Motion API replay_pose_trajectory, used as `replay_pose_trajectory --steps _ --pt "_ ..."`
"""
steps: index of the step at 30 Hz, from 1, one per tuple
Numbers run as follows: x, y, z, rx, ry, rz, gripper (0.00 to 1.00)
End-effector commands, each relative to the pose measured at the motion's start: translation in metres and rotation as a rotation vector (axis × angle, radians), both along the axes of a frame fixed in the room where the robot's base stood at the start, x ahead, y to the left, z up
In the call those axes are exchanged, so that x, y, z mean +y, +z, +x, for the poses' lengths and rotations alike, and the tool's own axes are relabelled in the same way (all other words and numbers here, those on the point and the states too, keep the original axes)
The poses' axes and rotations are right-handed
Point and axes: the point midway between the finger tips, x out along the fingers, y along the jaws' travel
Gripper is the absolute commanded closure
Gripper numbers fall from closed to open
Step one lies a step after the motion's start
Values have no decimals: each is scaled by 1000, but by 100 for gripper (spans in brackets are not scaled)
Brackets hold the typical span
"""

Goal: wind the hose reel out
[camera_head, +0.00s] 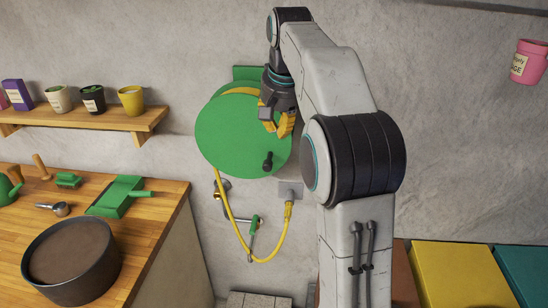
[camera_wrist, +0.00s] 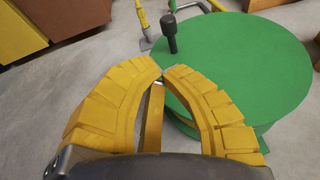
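The hose reel (camera_head: 235,135) is a large green disc on the wall, with some yellow hose (camera_head: 239,91) showing at its upper rim. A black crank knob (camera_head: 267,160) stands out from the disc's lower right; it also shows in the wrist view (camera_wrist: 171,36). My gripper (camera_head: 284,131) is in front of the disc's right side, above the knob and apart from it. In the wrist view my yellow fingers (camera_wrist: 161,68) curve together with their tips almost meeting. Nothing shows held at the tips. The knob is just beyond them. My gripper hides part of the reel.
The hose hangs in a loop to a green-handled nozzle (camera_head: 253,235) and a wall fitting (camera_head: 290,190). A wooden bench (camera_head: 165,205) with a dark pot (camera_head: 72,262) is at left, below a shelf (camera_head: 130,123) of pots. Coloured boxes (camera_head: 455,270) stand at lower right.

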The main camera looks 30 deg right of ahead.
Motion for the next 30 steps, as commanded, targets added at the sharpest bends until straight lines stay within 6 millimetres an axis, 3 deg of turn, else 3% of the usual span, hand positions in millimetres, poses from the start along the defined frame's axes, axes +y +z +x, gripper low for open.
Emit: replay_pose_trajectory --steps 15,30 --pt "-6 -60 19 5 1 0 100" --pt "1 -96 26 1 3 5 100"
